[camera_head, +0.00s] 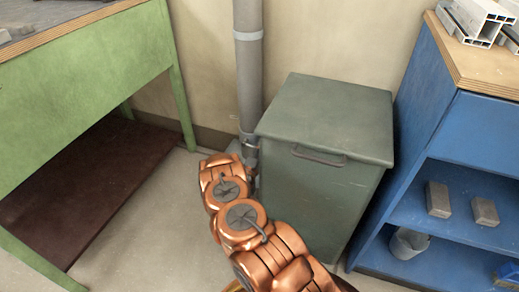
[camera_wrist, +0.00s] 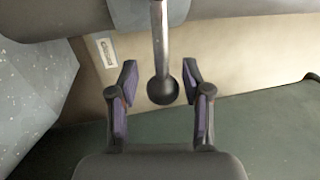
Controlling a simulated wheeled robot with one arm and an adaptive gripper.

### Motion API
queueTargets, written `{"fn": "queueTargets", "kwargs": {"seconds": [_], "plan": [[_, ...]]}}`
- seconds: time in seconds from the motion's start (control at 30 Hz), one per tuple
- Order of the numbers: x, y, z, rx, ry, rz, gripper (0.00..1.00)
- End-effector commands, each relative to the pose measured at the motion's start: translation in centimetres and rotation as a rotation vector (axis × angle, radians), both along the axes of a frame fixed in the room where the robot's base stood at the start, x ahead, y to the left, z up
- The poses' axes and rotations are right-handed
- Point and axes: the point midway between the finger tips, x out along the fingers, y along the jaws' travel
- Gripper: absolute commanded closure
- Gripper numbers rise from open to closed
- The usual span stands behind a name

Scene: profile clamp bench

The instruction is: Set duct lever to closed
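The duct (camera_head: 248,80) is a grey vertical pipe against the wall in the head view. In the wrist view the duct (camera_wrist: 85,20) runs across the top. The duct lever (camera_wrist: 159,45) is a metal rod ending in a dark ball knob (camera_wrist: 163,90). My gripper (camera_wrist: 160,73) is open, with one finger on each side of the knob and visible gaps between. The lever cannot be made out in the head view, where my copper arm covers the lower duct and hides my gripper.
A dark green lidded bin (camera_head: 330,110) stands just right of the duct. A blue shelf unit (camera_head: 440,110) is at the right, and a green bench (camera_head: 90,75) at the left. A small label plate (camera_wrist: 107,53) is on the wall.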

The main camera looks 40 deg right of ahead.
Motion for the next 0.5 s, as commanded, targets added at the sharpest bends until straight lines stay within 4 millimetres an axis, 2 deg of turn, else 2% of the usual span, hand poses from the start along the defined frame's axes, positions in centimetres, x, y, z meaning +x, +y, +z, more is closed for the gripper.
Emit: {"fn": "queueTargets", "kwargs": {"seconds": [0.33, 0.5], "plan": [[0.3, 0.7, 0.0, 0.0, -0.001, 0.011, 0.49], [-0.5, 2.4, -0.4, 0.0, 0.002, 0.015, 0.49]]}}
